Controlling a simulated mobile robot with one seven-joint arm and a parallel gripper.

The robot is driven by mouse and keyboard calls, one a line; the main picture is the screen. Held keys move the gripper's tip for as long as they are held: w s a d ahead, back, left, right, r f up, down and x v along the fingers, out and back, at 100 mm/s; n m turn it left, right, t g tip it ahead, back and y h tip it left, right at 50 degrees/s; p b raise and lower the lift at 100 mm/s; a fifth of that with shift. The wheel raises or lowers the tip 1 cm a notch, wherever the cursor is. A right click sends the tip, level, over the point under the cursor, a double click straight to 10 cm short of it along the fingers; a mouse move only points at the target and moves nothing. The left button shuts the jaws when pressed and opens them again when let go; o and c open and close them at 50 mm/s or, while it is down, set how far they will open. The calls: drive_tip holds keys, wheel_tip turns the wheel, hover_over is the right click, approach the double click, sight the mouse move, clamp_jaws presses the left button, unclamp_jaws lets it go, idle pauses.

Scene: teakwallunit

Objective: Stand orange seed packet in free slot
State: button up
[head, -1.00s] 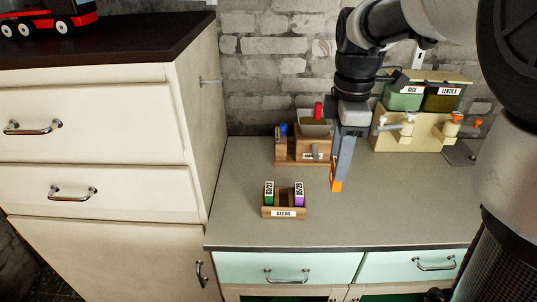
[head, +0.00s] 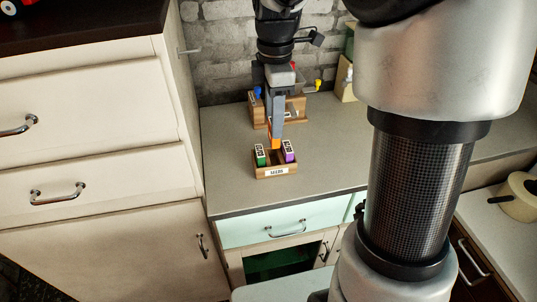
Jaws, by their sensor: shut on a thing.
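The orange seed packet (head: 276,143) shows as a small orange patch at the lower end of my gripper (head: 277,130). My gripper points down and is shut on the packet; its fingers hide most of it. The wooden box labelled SEEDS (head: 277,172) stands on the counter. A green packet (head: 260,156) stands in its left slot and a purple packet (head: 288,151) in its right slot. The orange packet is over the gap between them, toward the box's back. I cannot tell whether its lower edge is inside the box.
A wooden holder (head: 260,112) with coloured items stands behind, close to my arm. A tall cream cabinet (head: 165,130) borders the counter (head: 335,150) on the left. The counter right of the seed box is clear. A cream pot (head: 519,197) is at the far right.

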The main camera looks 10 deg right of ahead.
sight(274, 144)
wheel_tip(274, 144, down, 8)
drive_tip(key=shift+f+b, duration=0.1)
drive_tip(key=shift+b, duration=0.3)
drive_tip(key=o, duration=1)
drive_tip(key=shift+f, duration=0.1)
